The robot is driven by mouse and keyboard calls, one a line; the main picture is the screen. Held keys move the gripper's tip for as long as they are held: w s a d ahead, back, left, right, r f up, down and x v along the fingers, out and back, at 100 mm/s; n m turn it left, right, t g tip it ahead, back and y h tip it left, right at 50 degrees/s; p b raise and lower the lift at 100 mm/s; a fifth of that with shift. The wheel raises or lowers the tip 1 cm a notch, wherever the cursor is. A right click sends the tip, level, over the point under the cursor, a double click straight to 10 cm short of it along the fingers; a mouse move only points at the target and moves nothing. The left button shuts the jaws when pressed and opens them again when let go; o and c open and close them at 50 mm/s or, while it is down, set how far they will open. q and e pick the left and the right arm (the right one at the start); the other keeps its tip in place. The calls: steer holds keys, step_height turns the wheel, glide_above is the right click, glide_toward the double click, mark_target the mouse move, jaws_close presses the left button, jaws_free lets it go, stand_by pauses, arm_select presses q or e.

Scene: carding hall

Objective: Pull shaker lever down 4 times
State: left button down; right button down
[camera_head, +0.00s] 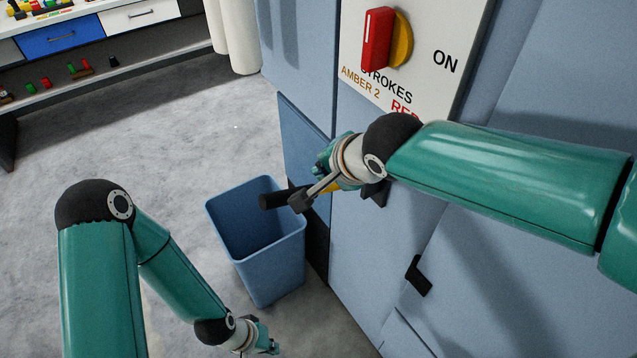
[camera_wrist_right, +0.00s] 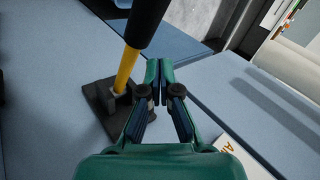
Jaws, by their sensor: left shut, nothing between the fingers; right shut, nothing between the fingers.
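The shaker lever (camera_head: 272,199) sticks out to the left from the blue machine, its black grip above the bin. Part of its yellow shaft is hidden by my right arm. In the right wrist view the lever's black grip (camera_wrist_right: 147,22), yellow shaft and dark base bracket are at upper left. My right gripper (camera_head: 322,160) is shut and empty, close to the lever; in the wrist view its fingers (camera_wrist_right: 160,78) are just right of the shaft, and contact cannot be told. My left gripper (camera_head: 266,343) is shut and empty, low at the bottom edge.
A white panel (camera_head: 445,30) carries a red knob (camera_head: 376,40) on a yellow disc and the words ON, STROKES, AMBER 2 and RED. A blue bin (camera_head: 270,272) stands below the lever. A drawer bench (camera_head: 100,30) is at back left. The floor between is clear.

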steer(key=shift+s+a+f+b, duration=0.1)
steer(key=shift+f+b, duration=0.2)
steer(key=shift+b, duration=0.25)
